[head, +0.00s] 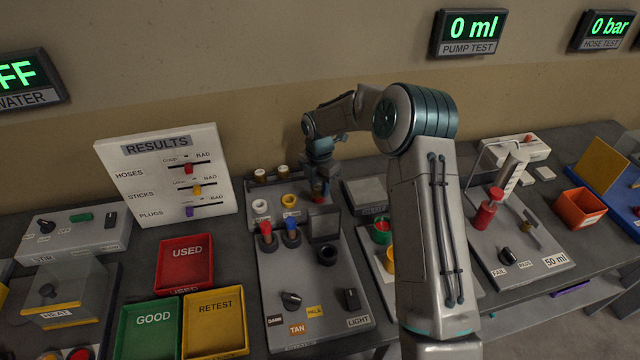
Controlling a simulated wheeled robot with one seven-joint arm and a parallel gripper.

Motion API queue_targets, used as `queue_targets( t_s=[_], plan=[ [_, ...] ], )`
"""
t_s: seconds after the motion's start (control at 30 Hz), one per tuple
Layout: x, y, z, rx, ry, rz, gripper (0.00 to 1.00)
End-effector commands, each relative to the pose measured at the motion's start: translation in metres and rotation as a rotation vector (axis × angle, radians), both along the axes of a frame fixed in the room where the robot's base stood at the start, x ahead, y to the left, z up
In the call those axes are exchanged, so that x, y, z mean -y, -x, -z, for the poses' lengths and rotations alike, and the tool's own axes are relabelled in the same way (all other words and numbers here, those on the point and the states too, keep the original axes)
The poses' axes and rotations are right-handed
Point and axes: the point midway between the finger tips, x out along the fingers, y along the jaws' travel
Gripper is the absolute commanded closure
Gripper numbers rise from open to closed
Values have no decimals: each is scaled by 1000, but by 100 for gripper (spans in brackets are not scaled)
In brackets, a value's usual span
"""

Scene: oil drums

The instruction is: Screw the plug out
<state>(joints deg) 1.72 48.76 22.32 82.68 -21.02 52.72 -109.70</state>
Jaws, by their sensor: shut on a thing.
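My gripper (319,189) points down at the back of the table, over the right end of a small grey rack (275,187). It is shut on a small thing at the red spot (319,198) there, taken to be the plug. The jaws hide most of it, and its thread and how far it sits in cannot be seen.
A grey panel (310,300) with knobs and red and blue plugs stands in front of the rack. The RESULTS board (165,175) is at the left, above red, green and yellow trays (217,325). My arm covers the middle right. A pump unit (520,235) stands at the right.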

Motion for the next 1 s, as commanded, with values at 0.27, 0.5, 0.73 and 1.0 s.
queue_targets(
  t_s=[0.27,0.5,0.73,1.0],
  plan=[
    [0,-1,-1,1,0,-42,92],
    [-1,-1,-3,0,-2,-352,92],
    [-2,-2,-1,0,0,-540,92],
    [-2,-2,-1,1,0,-548,60]
  ],
)
